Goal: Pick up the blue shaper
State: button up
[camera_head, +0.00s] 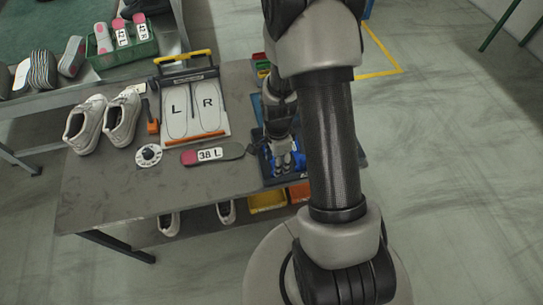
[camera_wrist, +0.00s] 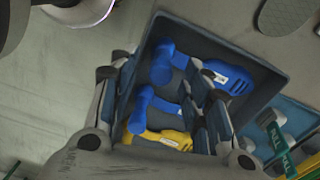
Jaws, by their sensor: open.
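In the wrist view, two blue tools lie in a dark blue tray (camera_wrist: 262,62): an upper one (camera_wrist: 228,76) with a white label and a lower one (camera_wrist: 165,105). I cannot tell which is the blue shaper. A yellow tool (camera_wrist: 165,138) lies beside them.
The grey table (camera_head: 110,190) holds white shoes (camera_head: 120,120), an L/R board (camera_head: 195,108), a round dial (camera_head: 148,155) and a 38 L sole (camera_head: 211,155). Yellow and orange bins (camera_head: 268,201) sit below.

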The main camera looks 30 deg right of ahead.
notch_tip(320, 180, down, 3)
jog(key=shift+r+b, duration=0.1)
jog(key=shift+b, duration=0.25)
grip_shut()
